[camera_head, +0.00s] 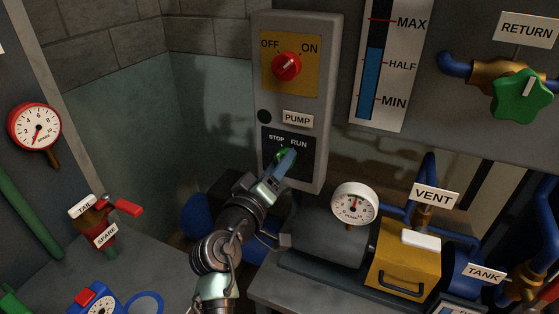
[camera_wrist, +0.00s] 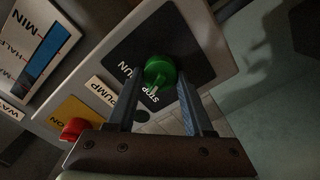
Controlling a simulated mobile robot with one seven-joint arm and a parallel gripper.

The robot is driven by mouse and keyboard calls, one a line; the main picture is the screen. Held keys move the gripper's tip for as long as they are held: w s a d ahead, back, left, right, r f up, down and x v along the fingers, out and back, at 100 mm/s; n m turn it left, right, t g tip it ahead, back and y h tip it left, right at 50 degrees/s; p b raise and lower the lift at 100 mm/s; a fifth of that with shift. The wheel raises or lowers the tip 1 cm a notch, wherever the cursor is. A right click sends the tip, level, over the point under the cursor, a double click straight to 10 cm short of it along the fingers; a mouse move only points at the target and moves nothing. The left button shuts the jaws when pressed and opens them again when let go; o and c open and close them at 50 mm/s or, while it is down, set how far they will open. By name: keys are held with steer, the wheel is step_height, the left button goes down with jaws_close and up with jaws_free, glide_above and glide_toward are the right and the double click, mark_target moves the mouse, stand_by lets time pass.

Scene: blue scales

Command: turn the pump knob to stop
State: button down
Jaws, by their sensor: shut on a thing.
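The green pump knob (camera_wrist: 159,70) sits on a black plate (camera_wrist: 124,47) marked STOP and RUN, on the lower part of the grey pump panel (camera_head: 306,181). In the head view my gripper mostly hides the knob; a bit of green (camera_head: 281,154) shows. My gripper (camera_wrist: 161,64) is shut on the knob, with one finger on each side of it. In the wrist view the knob's pale pointer mark appears to lie toward the STOP label.
Above the knob is a red OFF/ON knob (camera_head: 286,66) on a yellow plate. A round gauge (camera_head: 354,204) and a grey motor (camera_head: 325,235) stand close to the right of my gripper. A red-handled spare valve (camera_head: 122,205) is at the left.

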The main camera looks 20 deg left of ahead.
steer(key=shift+n, duration=0.9)
steer(key=shift+f+p, duration=0.1)
steer(key=shift+p, duration=0.2)
steer(key=shift+c, duration=1.4)
jaws_free()
steer(key=shift+s, duration=0.15)
steer(key=s+b, duration=0.1)
steer(key=s, duration=1.1)
steer(key=shift+s+a, duration=0.25)
steer(key=shift+s, duration=0.1)
